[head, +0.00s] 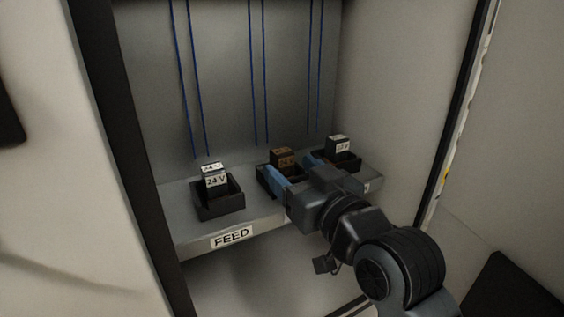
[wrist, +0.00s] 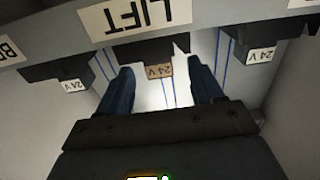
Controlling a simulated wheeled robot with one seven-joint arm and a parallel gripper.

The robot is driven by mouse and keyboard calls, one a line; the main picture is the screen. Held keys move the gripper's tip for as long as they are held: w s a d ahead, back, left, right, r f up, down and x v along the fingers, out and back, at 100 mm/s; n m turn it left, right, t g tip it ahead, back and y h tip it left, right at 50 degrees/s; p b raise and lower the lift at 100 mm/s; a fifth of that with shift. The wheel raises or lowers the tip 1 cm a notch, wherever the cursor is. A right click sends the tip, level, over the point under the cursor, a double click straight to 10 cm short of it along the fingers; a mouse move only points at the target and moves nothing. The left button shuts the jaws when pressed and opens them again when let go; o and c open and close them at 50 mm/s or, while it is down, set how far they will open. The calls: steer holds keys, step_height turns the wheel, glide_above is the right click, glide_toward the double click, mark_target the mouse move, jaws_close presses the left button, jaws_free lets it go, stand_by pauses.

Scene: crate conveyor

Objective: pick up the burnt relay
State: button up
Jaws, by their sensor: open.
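The burnt relay (head: 282,158) is a brownish, darkened block marked 24 V. It sits in the middle black socket (head: 263,178) on the cabinet shelf. It also shows in the wrist view (wrist: 159,71), upside down, with its tan label between my fingers. My gripper (head: 294,168) is open, with its blue fingers reaching toward the middle socket, one to each side of the relay in the picture. In the wrist view, the fingertips (wrist: 160,75) are apart with nothing held between them. I cannot tell whether either finger touches the relay.
A pale relay (head: 213,175) stands in the left socket (head: 219,198), above the FEED label (head: 231,237). Another pale relay (head: 338,145) stands in the right socket (head: 349,162). Blue wires (head: 258,80) hang behind. Cabinet walls close both sides. A LIFT label (wrist: 135,17) shows on the shelf front.

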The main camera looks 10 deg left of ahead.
mark_target(287, 164)
steer(key=p+x, duration=0.1)
steer(key=x, duration=0.3)
steer(key=shift+w, duration=0.25)
steer(key=c, duration=1.1)
